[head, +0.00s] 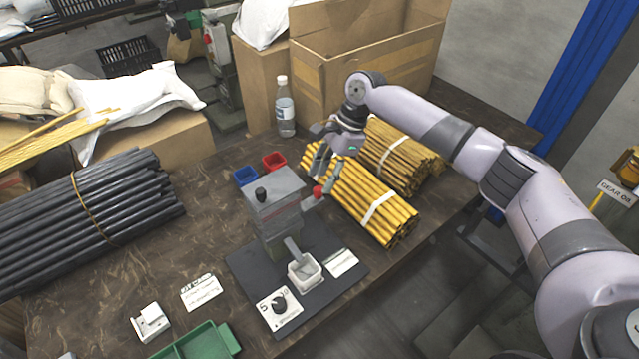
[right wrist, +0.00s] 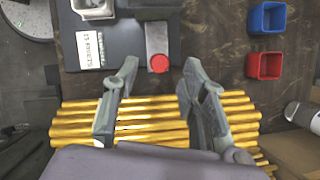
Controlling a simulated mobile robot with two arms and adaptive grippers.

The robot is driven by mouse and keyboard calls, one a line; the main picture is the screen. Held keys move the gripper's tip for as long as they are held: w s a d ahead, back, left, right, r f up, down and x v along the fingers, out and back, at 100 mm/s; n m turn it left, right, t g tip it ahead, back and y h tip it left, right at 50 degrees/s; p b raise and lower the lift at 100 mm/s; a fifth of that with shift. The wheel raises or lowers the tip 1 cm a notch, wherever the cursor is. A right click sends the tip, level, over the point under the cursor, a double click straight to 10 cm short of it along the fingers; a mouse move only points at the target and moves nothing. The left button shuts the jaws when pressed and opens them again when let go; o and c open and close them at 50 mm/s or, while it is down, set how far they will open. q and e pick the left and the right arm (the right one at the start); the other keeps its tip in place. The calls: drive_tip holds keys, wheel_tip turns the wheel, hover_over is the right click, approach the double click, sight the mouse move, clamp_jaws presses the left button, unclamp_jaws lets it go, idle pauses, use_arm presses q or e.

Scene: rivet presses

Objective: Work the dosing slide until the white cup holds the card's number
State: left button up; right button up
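The grey dosing device (head: 275,198) stands on a dark base plate (head: 250,262). Its slide (right wrist: 157,38) ends in a red knob (head: 318,192), which also shows in the right wrist view (right wrist: 159,64). The white cup (head: 304,272) stands under the sloping chute (head: 292,250); its contents are too small to tell. A white handwritten card (head: 201,291) lies left of the base; its number is not readable. My right gripper (head: 325,172) is open and empty by the knob. In the right wrist view the knob lies ahead, between the fingertips (right wrist: 160,67). My left gripper is not in view.
Bundles of yellow rods (head: 365,195) lie under and beside my right gripper. A blue bin (head: 246,176) and a red bin (head: 274,161) stand behind the device. A bottle (head: 284,108) stands behind.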

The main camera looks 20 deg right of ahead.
sight(318, 189)
drive_tip(key=shift+x, duration=1.75)
drive_tip(key=shift+c, duration=0.5)
drive_tip(key=shift+d, duration=0.1)
clamp_jaws()
